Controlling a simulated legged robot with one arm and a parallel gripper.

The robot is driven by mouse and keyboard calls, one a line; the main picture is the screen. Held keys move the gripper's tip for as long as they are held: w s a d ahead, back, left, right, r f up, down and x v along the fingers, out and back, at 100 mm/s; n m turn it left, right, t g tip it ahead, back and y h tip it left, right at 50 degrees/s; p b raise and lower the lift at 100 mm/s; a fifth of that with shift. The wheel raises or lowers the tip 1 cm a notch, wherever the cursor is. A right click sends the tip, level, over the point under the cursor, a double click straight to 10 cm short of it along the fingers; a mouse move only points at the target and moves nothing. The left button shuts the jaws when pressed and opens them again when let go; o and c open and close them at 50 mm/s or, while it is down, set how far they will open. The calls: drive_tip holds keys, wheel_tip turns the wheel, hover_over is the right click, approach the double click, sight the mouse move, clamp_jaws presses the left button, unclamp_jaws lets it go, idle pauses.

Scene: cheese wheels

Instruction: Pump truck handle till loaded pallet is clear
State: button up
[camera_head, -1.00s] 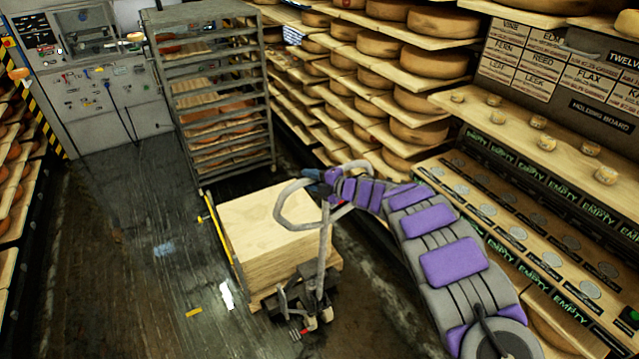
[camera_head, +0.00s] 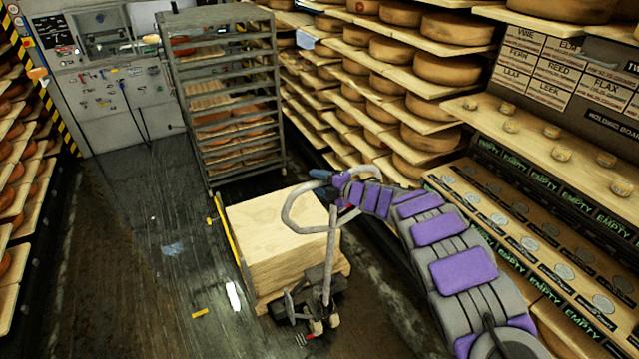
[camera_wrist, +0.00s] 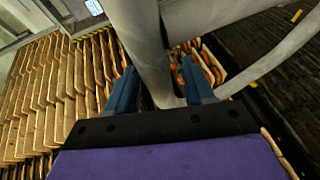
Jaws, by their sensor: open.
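The pallet truck (camera_head: 318,309) stands on the dark floor, its grey looped handle (camera_head: 288,213) raised upright. The load on it is a pale wooden stack (camera_head: 285,235); whether its underside is off the floor is hard to tell. My gripper (camera_head: 325,178) is at the upper right part of the handle loop. In the wrist view, my gripper (camera_wrist: 158,82) has its two blue fingers apart, with the grey handle bar (camera_wrist: 150,45) passing between them. I cannot tell whether either finger touches the bar.
A tall metal rack (camera_head: 228,100) with boards stands just behind the load. Shelves of cheese wheels (camera_head: 400,80) line the right. A control cabinet (camera_head: 105,85) is at the back left. Open wet floor (camera_head: 130,240) lies left of the truck, with small litter.

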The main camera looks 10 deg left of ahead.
drive_tip(key=shift+d, duration=0.1)
drive_tip(key=v, duration=1.7)
drive_tip(key=shift+b, duration=0.45)
drive_tip(key=shift+d, duration=0.15)
